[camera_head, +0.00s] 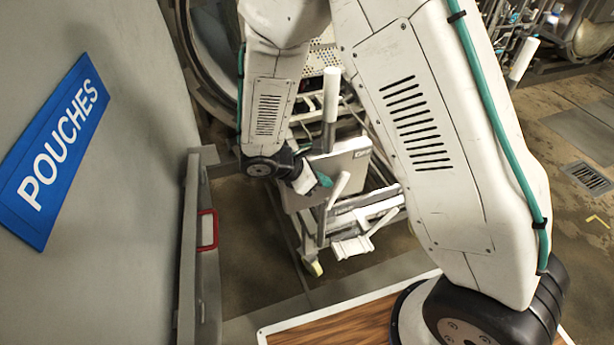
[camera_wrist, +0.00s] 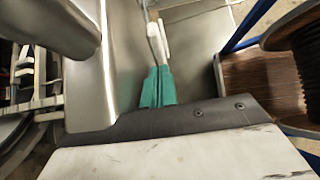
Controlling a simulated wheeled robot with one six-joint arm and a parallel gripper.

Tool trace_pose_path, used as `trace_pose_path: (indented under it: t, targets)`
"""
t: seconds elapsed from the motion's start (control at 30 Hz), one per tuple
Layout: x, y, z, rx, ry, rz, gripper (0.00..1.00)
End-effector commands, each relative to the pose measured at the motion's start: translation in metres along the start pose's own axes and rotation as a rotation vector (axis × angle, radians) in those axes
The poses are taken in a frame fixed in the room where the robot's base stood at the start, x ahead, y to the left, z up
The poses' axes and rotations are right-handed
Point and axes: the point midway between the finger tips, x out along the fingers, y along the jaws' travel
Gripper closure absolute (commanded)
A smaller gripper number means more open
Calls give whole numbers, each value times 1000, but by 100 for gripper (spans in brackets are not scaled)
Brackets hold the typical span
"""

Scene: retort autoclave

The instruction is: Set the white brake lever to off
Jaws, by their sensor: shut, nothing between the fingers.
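In the head view a white lever (camera_head: 338,189) stands slightly tilted on the frame of a wheeled trolley (camera_head: 345,222); I take it as the brake lever. My gripper (camera_head: 323,180), with teal fingertips, is just left of the lever's upper end. In the wrist view my gripper (camera_wrist: 158,70) is shut, with nothing between its fingers. A slim white lever (camera_wrist: 155,36) shows just past the fingertips, in front of a grey metal surface. I cannot tell whether the tips touch it. No off marking is legible.
A blue POUCHES sign (camera_head: 55,150) hangs on a grey panel at left. A white upright post (camera_head: 330,95) rises behind the lever. A grey rail with a red-framed handle (camera_head: 207,230) is left of the trolley. Open floor (camera_head: 245,225) lies between them. A floor drain (camera_head: 588,177) is at right.

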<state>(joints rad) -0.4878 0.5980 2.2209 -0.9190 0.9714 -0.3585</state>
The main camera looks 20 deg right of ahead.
Motion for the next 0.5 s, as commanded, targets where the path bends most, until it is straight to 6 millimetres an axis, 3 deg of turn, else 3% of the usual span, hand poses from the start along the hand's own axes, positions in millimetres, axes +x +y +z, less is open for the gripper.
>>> trace_pose_path:
  t: [0.17,0.5]
  targets:
    - [13,0,6,1,0,-1,100]
    - [15,0,7,1,0,1,100]
